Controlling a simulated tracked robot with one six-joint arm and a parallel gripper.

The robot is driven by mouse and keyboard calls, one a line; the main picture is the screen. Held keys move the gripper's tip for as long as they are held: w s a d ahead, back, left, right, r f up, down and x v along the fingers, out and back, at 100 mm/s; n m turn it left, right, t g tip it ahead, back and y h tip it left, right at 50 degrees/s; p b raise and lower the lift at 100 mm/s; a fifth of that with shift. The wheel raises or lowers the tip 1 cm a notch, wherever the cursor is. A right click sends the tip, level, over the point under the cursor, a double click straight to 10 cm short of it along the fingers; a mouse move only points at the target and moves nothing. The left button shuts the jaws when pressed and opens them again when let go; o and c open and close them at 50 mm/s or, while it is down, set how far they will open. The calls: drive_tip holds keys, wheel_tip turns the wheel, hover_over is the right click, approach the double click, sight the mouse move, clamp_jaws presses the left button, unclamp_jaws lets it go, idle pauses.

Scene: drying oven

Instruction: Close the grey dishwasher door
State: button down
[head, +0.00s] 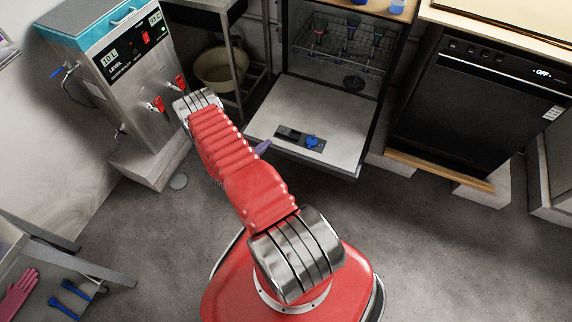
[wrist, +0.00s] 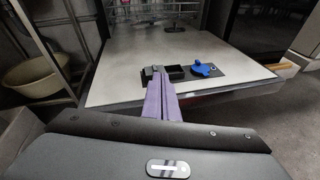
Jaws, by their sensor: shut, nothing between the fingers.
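The grey dishwasher door (head: 345,133) hangs open, folded down flat with its pale inner face up. It fills the middle of the wrist view (wrist: 115,65). A dispenser panel with a blue cap (head: 313,142) is set in that face. My gripper (head: 264,147) is shut and empty, its purple fingers at the door's left front edge in the head view. In the wrist view the fingers (wrist: 158,76) point across the front edge towards the dispenser panel. I cannot tell whether they touch the door. My arm hides part of the floor left of it.
The dishwasher cavity (head: 340,60) holds a wire rack with glasses. A black appliance (head: 480,105) stands to the right, a steel water boiler (head: 130,85) to the left. A metal shelf with a beige basin (head: 222,68) stands between. Floor before the door is clear.

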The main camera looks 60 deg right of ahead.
drive_tip(key=s+a+f+n+t, duration=0.1)
drive_tip(key=s+f, duration=0.3)
drive_tip(key=f, duration=0.4)
drive_tip(key=s+a+f+n+t+y, duration=0.1)
drive_tip(key=s+a+f+n+t, duration=0.1)
drive_tip(key=f, duration=0.6)
drive_tip(key=s+a+n, duration=0.1)
drive_tip(key=s, duration=0.1)
drive_tip(key=shift+s+a+f, duration=0.3)
drive_tip(key=shift+s+a, duration=0.05)
drive_tip(key=shift+a, duration=0.05)
drive_tip(key=shift+x, duration=5)
drive_tip(key=shift+r, duration=2)
drive_tip(key=shift+d, duration=0.1)
drive_tip(key=shift+r, duration=0.15)
